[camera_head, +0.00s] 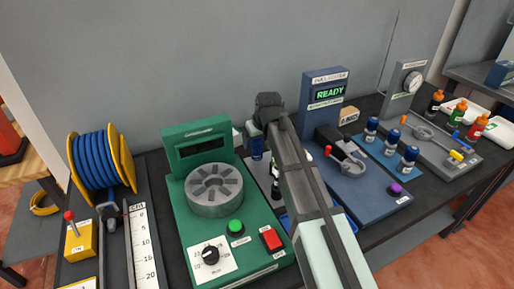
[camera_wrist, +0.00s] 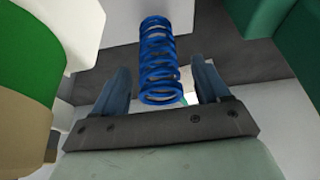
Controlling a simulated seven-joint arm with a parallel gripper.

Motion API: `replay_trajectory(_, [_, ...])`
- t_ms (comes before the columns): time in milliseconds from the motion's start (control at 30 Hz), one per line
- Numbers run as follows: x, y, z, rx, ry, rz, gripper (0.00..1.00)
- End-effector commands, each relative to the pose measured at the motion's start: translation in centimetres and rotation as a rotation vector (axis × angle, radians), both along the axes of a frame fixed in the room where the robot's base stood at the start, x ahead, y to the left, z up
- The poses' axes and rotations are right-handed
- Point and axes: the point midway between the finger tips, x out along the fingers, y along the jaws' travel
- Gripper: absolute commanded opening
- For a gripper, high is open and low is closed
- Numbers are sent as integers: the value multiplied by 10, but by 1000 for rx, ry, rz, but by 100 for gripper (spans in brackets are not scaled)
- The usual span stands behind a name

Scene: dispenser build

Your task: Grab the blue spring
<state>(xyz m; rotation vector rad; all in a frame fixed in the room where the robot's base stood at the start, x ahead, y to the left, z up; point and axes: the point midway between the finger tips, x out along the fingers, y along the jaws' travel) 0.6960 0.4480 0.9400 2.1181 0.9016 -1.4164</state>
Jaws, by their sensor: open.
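The blue spring (camera_wrist: 158,65) stands out in the middle of the wrist view as an open coil. My gripper (camera_wrist: 160,85) is open, with one finger on each side of the spring's lower end. I see gaps between the fingers and the coil, and nothing is clamped. In the head view my arm reaches from the front to the area between the green machine and the blue station. My fingertips and the spring cannot be made out there, behind my arm.
A green machine (camera_head: 179,213) with a round slotted disc is left of my arm. A blue station (camera_head: 375,205) with a READY screen is to the right. In the wrist view, a white and green bottle-like object (camera_wrist: 35,75) is close on the left, and a green body (camera_wrist: 285,40) is at the upper right.

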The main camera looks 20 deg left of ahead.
Motion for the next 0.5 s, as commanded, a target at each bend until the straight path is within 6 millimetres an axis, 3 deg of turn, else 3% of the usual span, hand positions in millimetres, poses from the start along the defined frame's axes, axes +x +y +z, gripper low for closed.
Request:
replay_trajectory(233, [0, 1, -2, 1, -1, 0, 75])
replay_trajectory(500, [0, 1, -2, 1, -1, 0, 49])
